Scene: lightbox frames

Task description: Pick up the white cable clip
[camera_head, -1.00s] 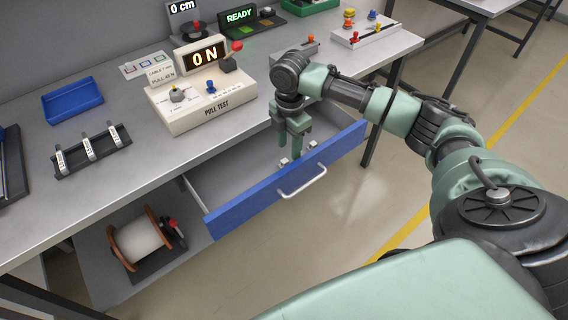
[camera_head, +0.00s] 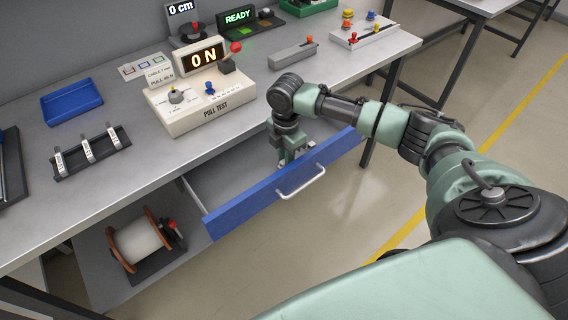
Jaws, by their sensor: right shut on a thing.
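The blue-fronted drawer (camera_head: 262,200) stands open under the bench. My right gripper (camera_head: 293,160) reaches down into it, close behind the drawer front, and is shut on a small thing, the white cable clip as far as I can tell. Small pale parts of the clip (camera_head: 311,146) show beside the fingers. The fingers and the drawer front hide most of it, and I cannot tell whether it touches the drawer floor. My left gripper is not in view.
A cream pull tester (camera_head: 205,105) reading "0 N" stands on the bench behind the drawer. A blue tray (camera_head: 72,101), a black rack with white-labelled parts (camera_head: 92,153) and a grey block with an orange knob (camera_head: 292,54) also stand there. A cable spool (camera_head: 140,244) is below.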

